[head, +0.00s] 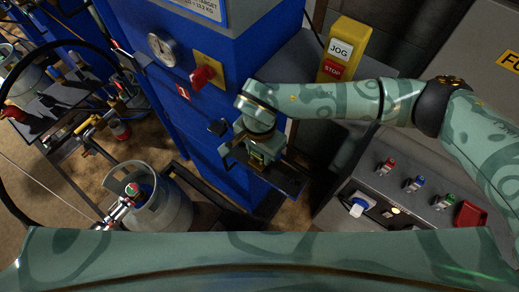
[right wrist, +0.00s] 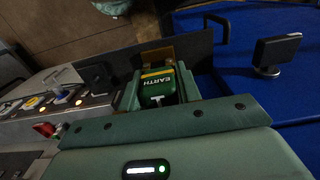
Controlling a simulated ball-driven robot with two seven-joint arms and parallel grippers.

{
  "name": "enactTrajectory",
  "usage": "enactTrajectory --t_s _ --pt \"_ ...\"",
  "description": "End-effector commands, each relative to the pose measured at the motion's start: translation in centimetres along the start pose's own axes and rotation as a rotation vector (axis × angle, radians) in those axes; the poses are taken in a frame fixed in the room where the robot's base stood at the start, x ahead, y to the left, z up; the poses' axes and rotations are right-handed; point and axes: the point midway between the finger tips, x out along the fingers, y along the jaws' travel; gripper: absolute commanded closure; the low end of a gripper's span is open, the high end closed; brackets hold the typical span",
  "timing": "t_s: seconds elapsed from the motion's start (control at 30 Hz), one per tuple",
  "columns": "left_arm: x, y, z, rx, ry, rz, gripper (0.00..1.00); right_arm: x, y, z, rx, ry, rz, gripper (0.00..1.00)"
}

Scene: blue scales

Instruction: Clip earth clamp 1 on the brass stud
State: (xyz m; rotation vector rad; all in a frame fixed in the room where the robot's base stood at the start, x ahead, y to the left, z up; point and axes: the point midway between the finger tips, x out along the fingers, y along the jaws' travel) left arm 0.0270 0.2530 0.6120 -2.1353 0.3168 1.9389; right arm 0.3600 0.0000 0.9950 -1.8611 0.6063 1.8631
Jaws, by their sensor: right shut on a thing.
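My right gripper (head: 262,160) is in the middle of the head view, in front of the blue cabinet. In the right wrist view it is shut on a green earth clamp (right wrist: 157,90) with a yellow stripe and the word EARTH. No number can be read on the clamp. A brownish part shows just behind the clamp; I cannot tell what it is. I cannot make out the brass stud in either view, nor whether the clamp touches anything. My left gripper is not in view.
A yellow JOG/STOP box (head: 345,45) stands behind. A switch panel (head: 385,210) is at right, a gas cylinder (head: 160,208) lower left.

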Motion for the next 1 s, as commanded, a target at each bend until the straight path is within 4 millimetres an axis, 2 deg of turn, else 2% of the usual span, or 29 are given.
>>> enactTrajectory --t_s 0.67,0.7,0.77,1.0 --pt "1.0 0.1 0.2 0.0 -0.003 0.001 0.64 1.3 0.0 0.0 0.001 -0.001 0.0 1.0" --pt "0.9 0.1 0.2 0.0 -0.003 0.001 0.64 1.2 0.0 0.0 0.001 0.0 0.0 0.55" --pt "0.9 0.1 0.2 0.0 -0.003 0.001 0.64 1.2 0.0 0.0 0.001 0.0 0.0 0.41" --pt "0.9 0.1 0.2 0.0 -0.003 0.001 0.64 1.2 0.0 0.0 0.0 0.0 0.0 0.41"
